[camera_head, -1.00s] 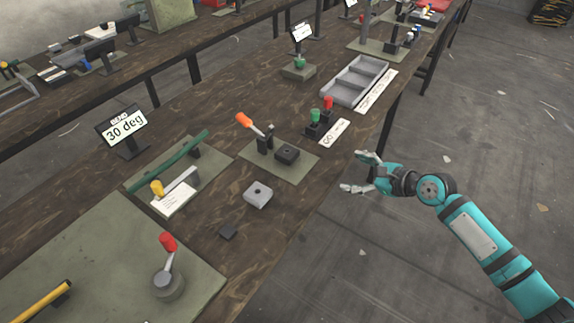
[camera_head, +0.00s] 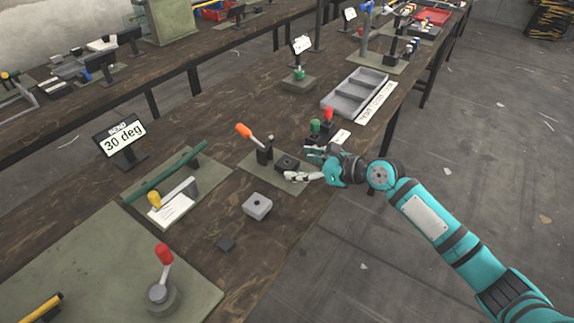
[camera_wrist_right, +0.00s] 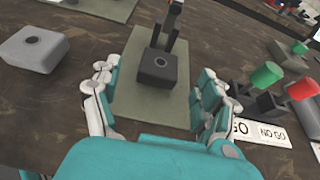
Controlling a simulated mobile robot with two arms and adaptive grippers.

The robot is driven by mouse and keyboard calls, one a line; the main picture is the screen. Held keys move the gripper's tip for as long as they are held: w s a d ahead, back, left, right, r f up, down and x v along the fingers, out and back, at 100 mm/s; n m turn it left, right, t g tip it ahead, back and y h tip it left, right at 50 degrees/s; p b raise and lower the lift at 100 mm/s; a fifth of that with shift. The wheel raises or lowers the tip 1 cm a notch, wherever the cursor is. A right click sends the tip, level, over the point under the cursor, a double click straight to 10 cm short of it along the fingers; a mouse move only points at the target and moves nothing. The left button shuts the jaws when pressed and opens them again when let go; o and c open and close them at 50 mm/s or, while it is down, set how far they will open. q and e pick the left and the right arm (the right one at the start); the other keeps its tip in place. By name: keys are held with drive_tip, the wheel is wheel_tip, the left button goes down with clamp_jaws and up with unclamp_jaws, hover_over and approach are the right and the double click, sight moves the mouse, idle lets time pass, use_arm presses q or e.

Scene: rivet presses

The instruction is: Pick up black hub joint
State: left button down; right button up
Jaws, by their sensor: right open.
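The black hub joint (camera_head: 287,163) is a dark square block with a round hole on top. It sits on a green mat (camera_head: 252,168) beside a clamp with an orange handle (camera_head: 244,131). My right gripper (camera_head: 297,164) is open and empty, close to the block's right side in the head view. In the right wrist view the black block (camera_wrist_right: 158,68) lies ahead, between the two spread fingers (camera_wrist_right: 160,100) and apart from them. My left gripper is not in view.
Green and red gauges (camera_head: 322,122) stand just beyond my right gripper. A grey tray (camera_head: 354,92) is farther back. The floor at right is open.

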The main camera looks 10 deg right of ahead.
sight(284, 163)
drive_tip(key=x, duration=0.5)
drive_tip(key=shift+w+a+f, duration=0.1)
drive_tip(key=shift+w+a, duration=0.1)
drive_tip(key=shift+w, duration=0.05)
drive_tip(key=shift+d, duration=0.1)
drive_tip(key=c, duration=1.2)
